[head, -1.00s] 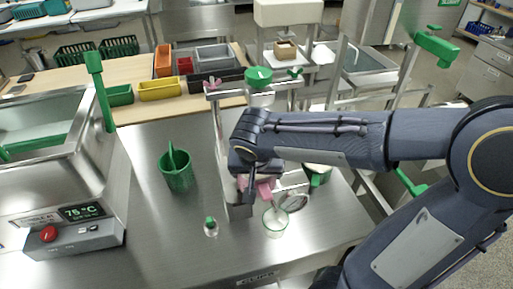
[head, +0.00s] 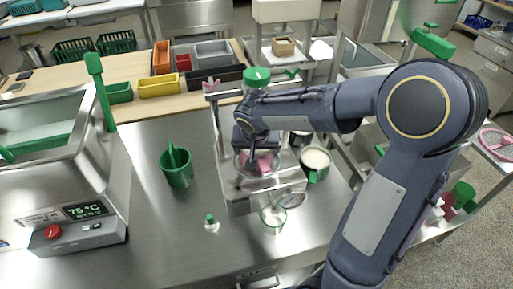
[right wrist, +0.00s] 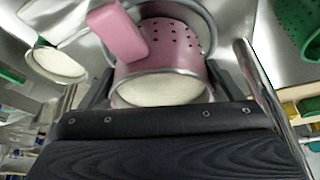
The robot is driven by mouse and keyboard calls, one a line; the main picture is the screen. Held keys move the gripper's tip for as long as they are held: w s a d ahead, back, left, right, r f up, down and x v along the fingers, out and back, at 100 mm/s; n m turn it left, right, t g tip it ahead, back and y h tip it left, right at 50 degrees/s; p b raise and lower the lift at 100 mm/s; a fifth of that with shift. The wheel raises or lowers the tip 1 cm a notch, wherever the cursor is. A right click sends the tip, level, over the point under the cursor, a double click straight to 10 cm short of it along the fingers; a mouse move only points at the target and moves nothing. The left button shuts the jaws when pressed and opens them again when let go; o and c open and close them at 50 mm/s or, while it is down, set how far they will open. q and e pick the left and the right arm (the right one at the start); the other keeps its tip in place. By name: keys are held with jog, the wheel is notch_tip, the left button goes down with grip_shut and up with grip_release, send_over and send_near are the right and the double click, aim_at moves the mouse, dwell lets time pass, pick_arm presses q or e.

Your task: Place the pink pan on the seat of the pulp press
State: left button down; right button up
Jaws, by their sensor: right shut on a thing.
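The pulp press (head: 217,125) is a metal frame with a green-topped screw, standing at the middle of the steel bench. The pink pan (head: 264,163) is inside its frame, low over the press base (head: 240,203). My right gripper (head: 254,160) is shut on it. In the right wrist view the pink pan (right wrist: 183,42) has a perforated wall, a pink handle and pale contents. A round metal rim shows around its far end. The seat is largely hidden by the pan and gripper, so I cannot tell whether the pan touches it. My left gripper is out of view.
A green pot with pale contents (head: 316,160) stands right of the press. A glass beaker (head: 273,219) is in front of it, and a small green-capped bottle (head: 211,224) is front left. A green perforated basket (head: 176,168) stands left, with clear bench around it.

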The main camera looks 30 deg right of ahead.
jog(key=shift+f, duration=0.1)
jog(key=o, duration=1)
jog(key=shift+o, duration=0.2)
jog(key=shift+r, duration=0.35)
jog(key=v, duration=0.3)
jog(key=s+a+n+t+y+b, duration=0.1)
jog(key=s+a+n+y, duration=0.1)
jog(key=s, duration=0.8)
jog(key=s+a+f+n+t+y+b, duration=0.1)
jog(key=s+a+y, duration=0.3)
jog(key=s, duration=0.7)
jog(key=shift+s+a+n, duration=0.15)
jog(key=shift+a+n, duration=0.1)
jog(key=shift+n, duration=0.65)
